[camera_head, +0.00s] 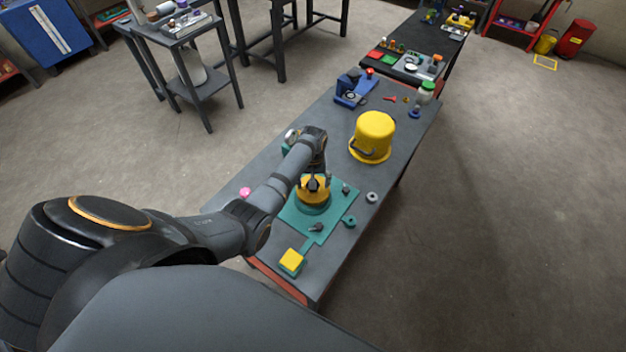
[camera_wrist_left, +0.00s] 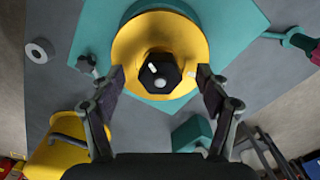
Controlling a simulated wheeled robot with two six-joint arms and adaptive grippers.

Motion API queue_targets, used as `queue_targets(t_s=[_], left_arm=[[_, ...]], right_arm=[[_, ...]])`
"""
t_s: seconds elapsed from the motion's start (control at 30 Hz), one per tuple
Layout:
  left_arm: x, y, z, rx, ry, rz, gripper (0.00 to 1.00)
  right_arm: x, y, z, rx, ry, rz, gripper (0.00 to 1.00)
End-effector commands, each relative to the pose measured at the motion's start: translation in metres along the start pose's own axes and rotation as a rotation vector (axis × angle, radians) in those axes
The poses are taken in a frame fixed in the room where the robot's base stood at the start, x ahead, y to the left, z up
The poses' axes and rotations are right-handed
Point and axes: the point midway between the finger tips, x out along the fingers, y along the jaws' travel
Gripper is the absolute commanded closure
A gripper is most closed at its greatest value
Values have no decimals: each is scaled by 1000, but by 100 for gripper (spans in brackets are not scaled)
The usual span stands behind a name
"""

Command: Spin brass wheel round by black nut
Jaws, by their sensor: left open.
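The brass wheel (camera_wrist_left: 160,28) is a round yellow disc on a teal base plate (camera_wrist_left: 235,28); it also shows in the head view (camera_head: 314,193). The black nut (camera_wrist_left: 160,72) sits at its middle, with a white mark and a pale centre. My left gripper (camera_wrist_left: 159,85) is open, with one finger on each side of the nut and gaps between fingers and nut. In the head view my left gripper (camera_head: 314,172) is above the wheel and partly covers it. My right gripper is in neither view.
A yellow bucket (camera_head: 374,135) stands behind the wheel on the grey table. A yellow block (camera_head: 291,260) is at the near end. A grey ring (camera_head: 372,197) lies right of the plate. A blue device (camera_head: 352,88) and a green-topped jar (camera_head: 425,91) stand at the far end.

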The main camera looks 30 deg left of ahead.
Motion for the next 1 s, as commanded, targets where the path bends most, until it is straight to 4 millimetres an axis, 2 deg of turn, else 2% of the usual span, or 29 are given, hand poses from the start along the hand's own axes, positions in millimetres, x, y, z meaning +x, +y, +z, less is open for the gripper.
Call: queue_targets(t_s=[0.4,0.5,0.7,0.77,1.0], left_arm=[[0,0,0,-834,0,0,25],[0,0,0,-931,0,0,25],[0,0,0,-952,0,0,25],[0,0,0,-951,0,0,30],[0,0,0,-949,0,0,63]], right_arm=[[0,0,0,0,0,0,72],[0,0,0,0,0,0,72],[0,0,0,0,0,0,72],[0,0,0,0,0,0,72],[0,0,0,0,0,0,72]])
